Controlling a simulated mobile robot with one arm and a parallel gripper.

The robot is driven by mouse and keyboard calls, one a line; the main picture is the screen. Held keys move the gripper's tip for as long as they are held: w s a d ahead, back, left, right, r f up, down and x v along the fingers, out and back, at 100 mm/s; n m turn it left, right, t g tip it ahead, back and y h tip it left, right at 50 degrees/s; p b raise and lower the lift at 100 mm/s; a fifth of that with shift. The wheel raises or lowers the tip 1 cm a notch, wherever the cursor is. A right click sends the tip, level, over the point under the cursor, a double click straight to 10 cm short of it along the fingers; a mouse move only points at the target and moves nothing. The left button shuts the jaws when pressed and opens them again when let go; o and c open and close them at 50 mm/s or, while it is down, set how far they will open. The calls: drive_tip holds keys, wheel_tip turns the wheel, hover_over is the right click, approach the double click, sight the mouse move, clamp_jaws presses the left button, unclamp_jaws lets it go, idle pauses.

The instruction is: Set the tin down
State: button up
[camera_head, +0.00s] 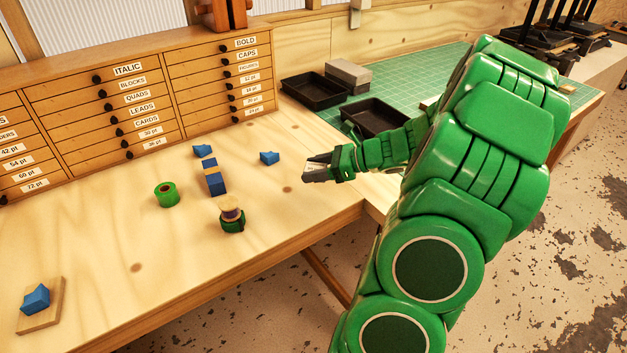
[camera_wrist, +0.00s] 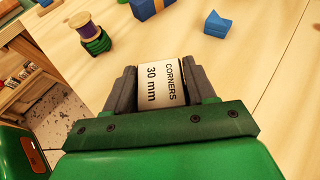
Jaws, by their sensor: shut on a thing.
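The tin (camera_wrist: 162,86) is pale, with a label reading "CORNERS 30 mm" in the wrist view. My gripper (camera_wrist: 161,92) is shut on it, with one dark finger on each side. In the head view my gripper (camera_head: 315,171) reaches in from the right over the wooden table's (camera_head: 105,230) right part. The tin is hard to make out there. I cannot tell how far the tin is above the tabletop.
A spool (camera_head: 231,211) stands on a dark green coil (camera_head: 232,225). A green roll (camera_head: 166,194), a blue block with a tan band (camera_head: 213,178) and blue pieces (camera_head: 269,158) lie left of my gripper. Drawers (camera_head: 140,105) line the back. Black trays (camera_head: 315,90) sit on a green mat. Bare wood lies between.

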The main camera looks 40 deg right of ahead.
sight(314, 188)
drive_tip(key=shift+w+d+f, duration=0.25)
drive_tip(key=shift+w+f, duration=0.25)
drive_tip(key=shift+f, duration=0.2)
drive_tip(key=shift+w+d+f, duration=0.2)
drive_tip(key=shift+w+f, duration=0.3)
drive_tip(key=shift+f, duration=0.15)
drive_tip(key=shift+w+f, duration=0.1)
drive_tip(key=shift+f, duration=1.5)
drive_tip(key=o, duration=1.1)
drive_tip(key=shift+f, duration=0.1)
